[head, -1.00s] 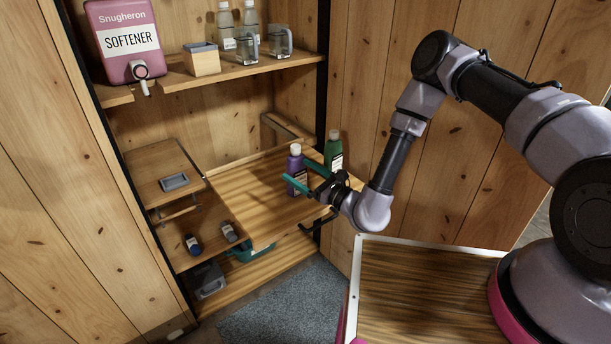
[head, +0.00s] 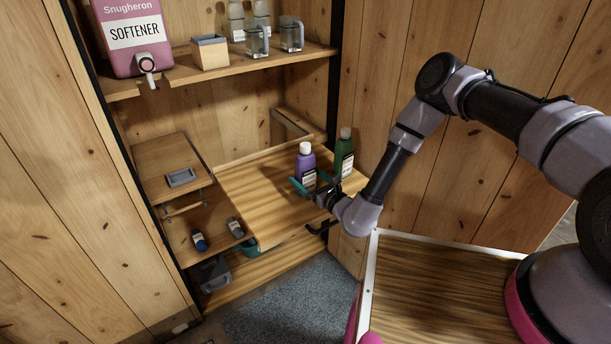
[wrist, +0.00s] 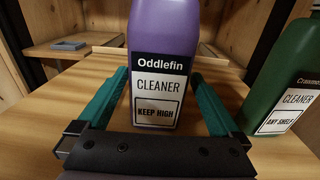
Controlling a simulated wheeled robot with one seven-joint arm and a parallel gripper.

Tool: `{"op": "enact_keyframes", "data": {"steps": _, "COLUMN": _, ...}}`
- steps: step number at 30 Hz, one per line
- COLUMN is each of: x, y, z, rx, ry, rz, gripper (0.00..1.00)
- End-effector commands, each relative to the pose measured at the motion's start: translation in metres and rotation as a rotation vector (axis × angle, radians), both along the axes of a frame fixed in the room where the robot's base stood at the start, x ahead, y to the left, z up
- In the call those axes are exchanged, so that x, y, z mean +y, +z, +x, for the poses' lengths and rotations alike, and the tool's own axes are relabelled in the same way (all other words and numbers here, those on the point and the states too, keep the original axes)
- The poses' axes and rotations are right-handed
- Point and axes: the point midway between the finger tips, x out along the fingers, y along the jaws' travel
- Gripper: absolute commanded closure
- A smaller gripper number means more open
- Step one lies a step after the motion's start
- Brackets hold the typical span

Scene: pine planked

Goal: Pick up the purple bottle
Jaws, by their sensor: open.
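The purple bottle (head: 306,162) has a white cap and stands upright on the wooden pull-out board. In the wrist view the purple bottle (wrist: 162,70) fills the middle, its label reading "Oddlefin CLEANER KEEP HIGH". My gripper (head: 314,186) is at the bottle, low down, with teal fingers. In the wrist view the open fingers of my gripper (wrist: 160,95) lie to the left and right of the bottle, with a gap visible on the left side; on the right the gap is narrow. The bottle's cap is out of the wrist view.
A green bottle (head: 344,152) stands close to the right of the purple one; it is also in the wrist view (wrist: 290,75). The board (head: 258,200) is clear to the left. A shelf (head: 215,72) above holds a softener jug (head: 133,35), a box and glass vessels.

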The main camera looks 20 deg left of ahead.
Motion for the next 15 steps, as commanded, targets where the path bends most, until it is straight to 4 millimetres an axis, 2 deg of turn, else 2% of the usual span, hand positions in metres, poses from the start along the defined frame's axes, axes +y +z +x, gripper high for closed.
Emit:
{"op": "enact_keyframes", "data": {"steps": 6, "x": 0.026, "y": 0.002, "z": 0.019, "rx": -0.003, "ry": 0.000, "rz": 0.002, "gripper": 0.00}}
{"op": "enact_keyframes", "data": {"steps": 15, "x": 0.031, "y": 0.002, "z": 0.022, "rx": 0.000, "ry": 0.001, "rz": 0.001, "gripper": 0.00}}
